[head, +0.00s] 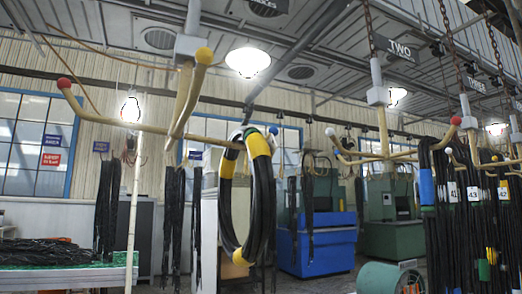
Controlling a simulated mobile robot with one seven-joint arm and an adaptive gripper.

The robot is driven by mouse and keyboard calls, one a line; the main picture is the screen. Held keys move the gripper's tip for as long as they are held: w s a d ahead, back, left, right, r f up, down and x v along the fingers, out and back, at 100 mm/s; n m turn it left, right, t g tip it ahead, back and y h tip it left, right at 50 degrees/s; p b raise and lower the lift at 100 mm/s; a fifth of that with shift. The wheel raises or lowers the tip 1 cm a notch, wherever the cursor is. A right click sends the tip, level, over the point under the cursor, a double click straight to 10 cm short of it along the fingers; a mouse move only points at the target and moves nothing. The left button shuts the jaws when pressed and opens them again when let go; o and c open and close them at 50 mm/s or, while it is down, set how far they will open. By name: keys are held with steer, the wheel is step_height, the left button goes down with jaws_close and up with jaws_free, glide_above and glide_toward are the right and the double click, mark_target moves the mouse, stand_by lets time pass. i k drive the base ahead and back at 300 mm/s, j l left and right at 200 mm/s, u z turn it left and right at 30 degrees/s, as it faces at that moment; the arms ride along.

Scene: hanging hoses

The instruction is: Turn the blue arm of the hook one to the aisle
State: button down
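The nearest hanging hook hangs from a grey ceiling mount (190,46) at the upper left and has several cream arms. One arm ends in a red ball (64,83) at the left. Another ends in a yellow ball (203,56) and points towards me. The arm reaching right carries a thick black hose coil with yellow bands (262,185). My gripper is not in view.
A second hook (377,96) under a sign reading TWO (394,48) stands right, its white ball (330,132) towards the first. Black hoses (470,220) hang far right. A pale upright pole (133,205), a hose-laden table (60,275) and a green drum (380,278) stand below.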

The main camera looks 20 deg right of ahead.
mark_target(182, 99)
steer(key=i+z, duration=0.1)
steer(key=z, duration=1)
steer(key=i+j+z, duration=0.1)
steer(key=j+z, duration=0.2)
steer(key=i+j+z, duration=0.1)
steer(key=j+z, duration=0.15)
steer(key=j, duration=0.15)
steer(key=j+z, duration=0.75)
steer(key=j, duration=0.8)
steer(key=j+z, duration=0.15)
steer(key=j, duration=1.1)
